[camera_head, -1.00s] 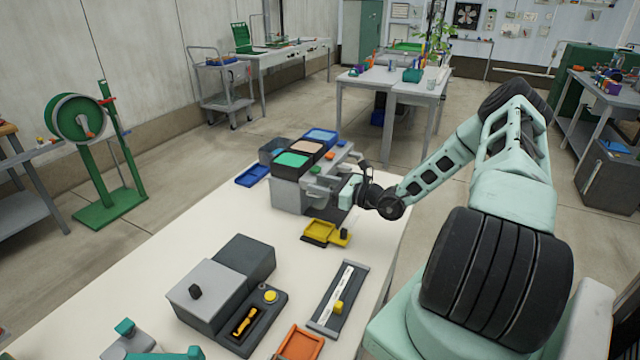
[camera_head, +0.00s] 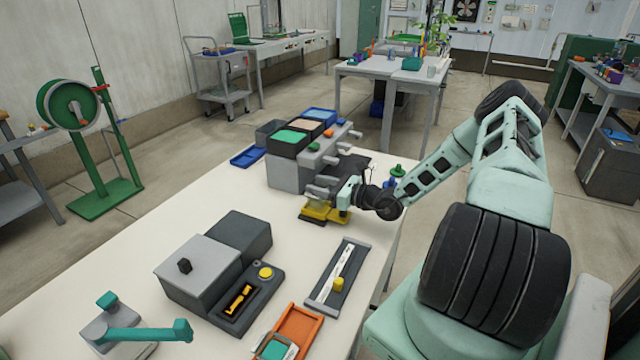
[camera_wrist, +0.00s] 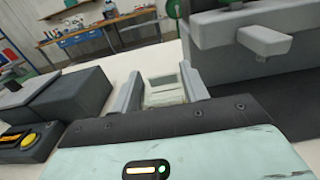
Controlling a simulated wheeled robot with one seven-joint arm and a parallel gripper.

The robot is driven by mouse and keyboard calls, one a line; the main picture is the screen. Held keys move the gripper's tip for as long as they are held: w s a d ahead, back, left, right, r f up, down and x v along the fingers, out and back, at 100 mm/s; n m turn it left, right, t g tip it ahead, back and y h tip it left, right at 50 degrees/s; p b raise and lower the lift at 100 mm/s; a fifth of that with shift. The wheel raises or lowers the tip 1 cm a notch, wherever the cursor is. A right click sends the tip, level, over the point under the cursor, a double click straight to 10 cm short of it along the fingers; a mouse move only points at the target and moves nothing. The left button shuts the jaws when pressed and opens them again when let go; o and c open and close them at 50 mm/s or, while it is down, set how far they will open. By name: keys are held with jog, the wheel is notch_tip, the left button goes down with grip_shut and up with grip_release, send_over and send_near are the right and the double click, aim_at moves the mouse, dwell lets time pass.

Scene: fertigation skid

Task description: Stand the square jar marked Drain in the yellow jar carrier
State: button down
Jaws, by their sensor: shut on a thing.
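My gripper (camera_head: 328,202) is low at the near end of the grey skid, directly over or at the yellow jar carrier (camera_head: 340,215). In the wrist view its two grey fingers (camera_wrist: 160,92) are closed on the sides of a clear, pale square jar (camera_wrist: 163,88). No marking on the jar can be read. In the head view the jar is hard to make out against the carrier and my gripper. I cannot tell whether its base touches the carrier. The carrier lies on the white table and is partly hidden by my gripper.
The grey skid (camera_head: 284,176) with projecting taps stands just behind the carrier. A blue tray (camera_head: 246,158) lies beyond it. A dark grey box (camera_head: 240,240), a ruler tray (camera_head: 337,275) and an orange tray (camera_head: 298,330) are nearer. Clear white table lies left of the carrier.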

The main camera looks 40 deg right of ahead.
jog(key=shift+f, duration=0.35)
jog(key=c, duration=0.7)
grip_release()
jog(key=shift+o, duration=0.2)
jog(key=shift+r, duration=0.1)
notch_tip(320, 180, up, 9)
jog(key=p, duration=0.8)
